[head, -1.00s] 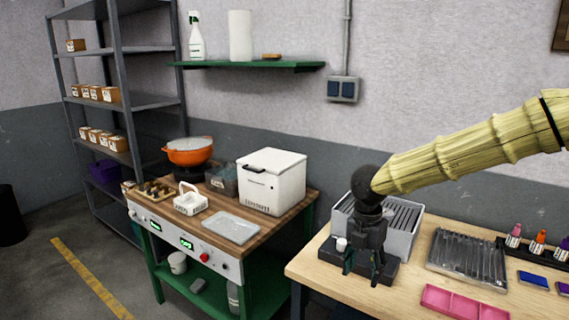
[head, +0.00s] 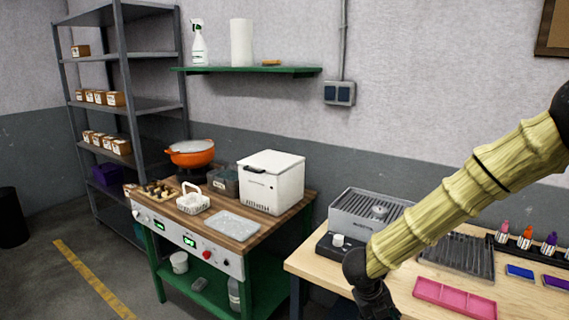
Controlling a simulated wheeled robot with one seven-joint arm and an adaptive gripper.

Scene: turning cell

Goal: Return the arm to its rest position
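My arm, in a yellow bamboo-like cover, comes in from the right edge of the head view and slopes down to the left. Its dark wrist is low in the picture, in front of the front edge of the light wooden table (head: 318,262). My gripper is at the bottom edge; only its dark upper part shows and its fingers are cut off by the frame, so I cannot see whether it is open or shut, or whether it holds anything.
At left stand a workbench with a white box (head: 272,183), an orange pot (head: 191,152) and a metal shelf (head: 150,105). Floor shows at lower left.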

